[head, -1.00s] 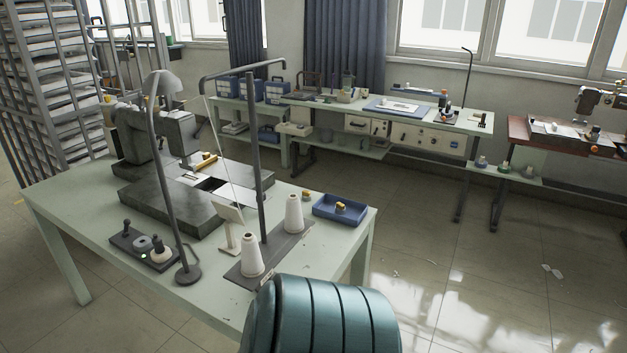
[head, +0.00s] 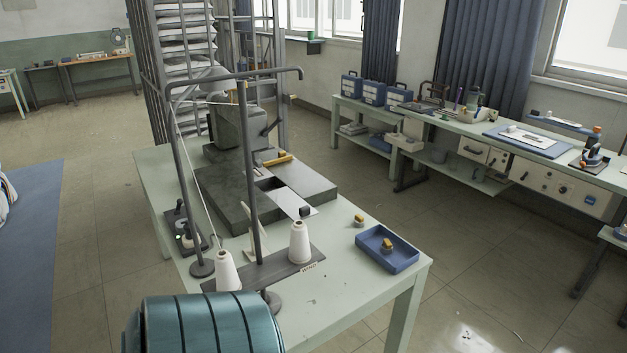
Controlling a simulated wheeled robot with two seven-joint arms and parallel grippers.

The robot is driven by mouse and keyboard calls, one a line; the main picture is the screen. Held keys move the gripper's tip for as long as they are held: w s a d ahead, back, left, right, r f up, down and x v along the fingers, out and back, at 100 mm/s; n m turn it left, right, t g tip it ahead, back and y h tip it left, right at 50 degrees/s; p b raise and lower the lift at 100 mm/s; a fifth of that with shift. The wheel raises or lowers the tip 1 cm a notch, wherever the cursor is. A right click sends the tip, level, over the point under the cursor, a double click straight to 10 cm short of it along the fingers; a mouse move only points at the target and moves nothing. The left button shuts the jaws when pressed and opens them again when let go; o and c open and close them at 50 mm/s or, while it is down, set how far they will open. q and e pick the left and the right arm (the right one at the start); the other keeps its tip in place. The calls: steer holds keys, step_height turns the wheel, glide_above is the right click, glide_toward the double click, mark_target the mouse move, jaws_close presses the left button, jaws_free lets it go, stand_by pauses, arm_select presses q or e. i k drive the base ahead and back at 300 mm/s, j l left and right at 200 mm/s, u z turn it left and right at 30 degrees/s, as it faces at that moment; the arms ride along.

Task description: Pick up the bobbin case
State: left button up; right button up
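Small metal-and-yellow pieces lie near the right end of the pale green sewing table (head: 335,303). One small piece (head: 359,220) is on the bare tabletop, and a similar piece (head: 387,245) is inside the blue tray (head: 408,262). A small dark piece (head: 305,211) shows by the end of the machine bed's light plate. They are too small for me to tell for certain which is the bobbin case. Neither of my grippers is in view.
The dark sewing machine (head: 235,130) stands behind a thread stand (head: 257,200) with two white cones. A teal ribbed rounded object (head: 205,325), unclear to me, fills the bottom left foreground. Floor (head: 470,290) is open right of the table. A bench (head: 480,150) stands beyond.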

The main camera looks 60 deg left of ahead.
mark_target(359, 221)
steer(key=i+j+u, duration=0.15)
steer(key=i+u, duration=0.7)
steer(key=i+l+u, duration=0.1)
steer(key=i+u, duration=0.3)
steer(key=i+l+u, duration=0.25)
steer(key=i+u, duration=0.2)
